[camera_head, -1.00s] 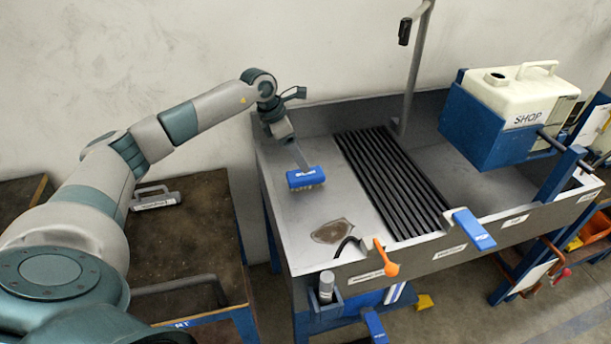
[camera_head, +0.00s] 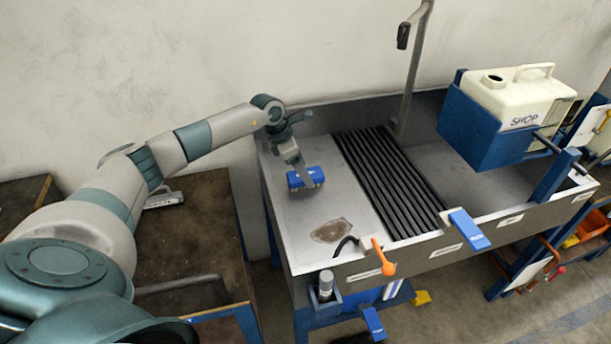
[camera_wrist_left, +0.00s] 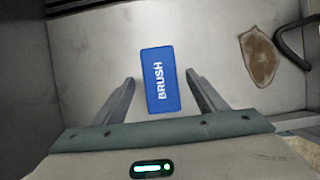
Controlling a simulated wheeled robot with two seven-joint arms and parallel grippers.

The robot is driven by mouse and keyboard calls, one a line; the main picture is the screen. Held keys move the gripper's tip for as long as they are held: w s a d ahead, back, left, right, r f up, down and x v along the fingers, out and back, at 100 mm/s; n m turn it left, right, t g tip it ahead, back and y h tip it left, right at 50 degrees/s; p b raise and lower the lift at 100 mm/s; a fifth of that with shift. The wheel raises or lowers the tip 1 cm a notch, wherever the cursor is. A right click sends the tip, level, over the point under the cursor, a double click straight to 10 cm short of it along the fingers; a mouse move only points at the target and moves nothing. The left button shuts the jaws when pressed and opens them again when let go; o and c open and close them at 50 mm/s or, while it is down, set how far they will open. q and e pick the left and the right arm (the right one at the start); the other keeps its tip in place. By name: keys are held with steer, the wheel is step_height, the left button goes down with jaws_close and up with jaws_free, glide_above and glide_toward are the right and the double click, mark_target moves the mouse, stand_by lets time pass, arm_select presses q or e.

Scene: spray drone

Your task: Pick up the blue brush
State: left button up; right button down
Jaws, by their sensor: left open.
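The blue brush (camera_head: 314,175) lies on the left part of the metal sink tray, bristles to one side. In the left wrist view the brush (camera_wrist_left: 160,80) shows its blue top with the word BRUSH, between the two fingers. My left gripper (camera_head: 301,176) is over the brush, fingers pointing down, one on each side of it. In the left wrist view the gripper (camera_wrist_left: 160,92) is open, with a gap on both sides of the brush. Whether the fingertips reach down to the tray is hard to tell. My right gripper is not in view.
The tray (camera_head: 300,215) has a raised back wall, a brown stain (camera_head: 331,230) and a black slatted rack (camera_head: 390,185) right of the brush. A white jug (camera_head: 520,90) sits in a blue holder at right. A dark table (camera_head: 205,230) stands at left.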

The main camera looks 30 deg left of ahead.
arm_select(q)
steer(key=shift+x, duration=1.3)
steer(key=shift+s+f, duration=0.1)
steer(key=shift+f, duration=0.15)
steer(key=c, duration=1.2)
